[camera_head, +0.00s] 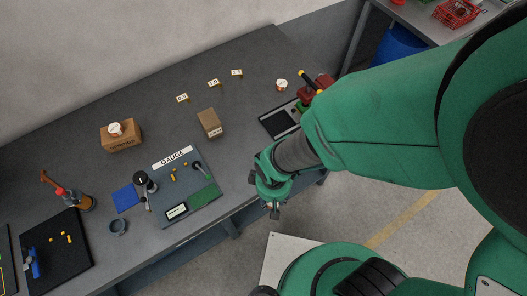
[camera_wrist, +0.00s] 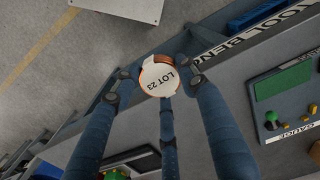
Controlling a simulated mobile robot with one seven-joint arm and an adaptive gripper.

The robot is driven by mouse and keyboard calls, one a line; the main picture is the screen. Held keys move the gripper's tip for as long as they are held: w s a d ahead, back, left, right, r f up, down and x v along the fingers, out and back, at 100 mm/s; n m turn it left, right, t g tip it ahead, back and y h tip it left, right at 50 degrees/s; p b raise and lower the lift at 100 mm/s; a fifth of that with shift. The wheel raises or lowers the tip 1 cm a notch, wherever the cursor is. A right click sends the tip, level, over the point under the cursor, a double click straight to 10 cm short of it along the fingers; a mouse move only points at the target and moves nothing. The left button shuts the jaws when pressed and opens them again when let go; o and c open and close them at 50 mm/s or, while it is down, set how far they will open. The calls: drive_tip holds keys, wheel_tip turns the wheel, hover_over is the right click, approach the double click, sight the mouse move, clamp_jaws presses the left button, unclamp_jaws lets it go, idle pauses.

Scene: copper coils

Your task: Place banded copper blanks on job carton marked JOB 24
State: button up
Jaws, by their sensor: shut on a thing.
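My gripper (camera_head: 272,207) hangs just off the front edge of the bench. In the wrist view its fingers are shut on a round copper blank (camera_wrist: 158,76) with a white top reading "LOT 23". A cardboard carton (camera_head: 122,144) stands on the bench at the left, with a white-topped copper blank (camera_head: 115,128) on it. A smaller carton (camera_head: 209,122) stands nearer the middle; its label is too small to read. Another white-topped blank (camera_head: 281,84) sits at the back right of the bench. I cannot tell which carton is marked JOB 24.
A gauge board (camera_head: 190,196) with a dial stand lies at the bench front; it also shows in the wrist view (camera_wrist: 292,98). Small number cards (camera_head: 213,83) stand along the back. A black tray (camera_head: 279,119) lies at the right. Bare bench surrounds the cartons.

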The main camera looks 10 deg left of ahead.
drive_tip(key=shift+a, duration=0.1)
drive_tip(key=w+a+r+p, duration=0.1)
drive_tip(key=w+a+r, duration=0.3)
drive_tip(key=w+a, duration=0.3)
drive_tip(key=w+a+r+p, duration=0.1)
drive_tip(key=w+a+r, duration=0.3)
drive_tip(key=w+a, duration=0.4)
drive_tip(key=a, duration=0.4)
drive_tip(key=shift+r, duration=0.4)
hover_over(209, 118)
drive_tip(key=shift+s+f, duration=0.1)
drive_tip(key=shift+f, duration=0.65)
drive_tip(key=shift+f, duration=1.75)
drive_tip(key=shift+f, duration=0.1)
drive_tip(key=o, duration=1.3)
drive_tip(key=shift+c, duration=0.2)
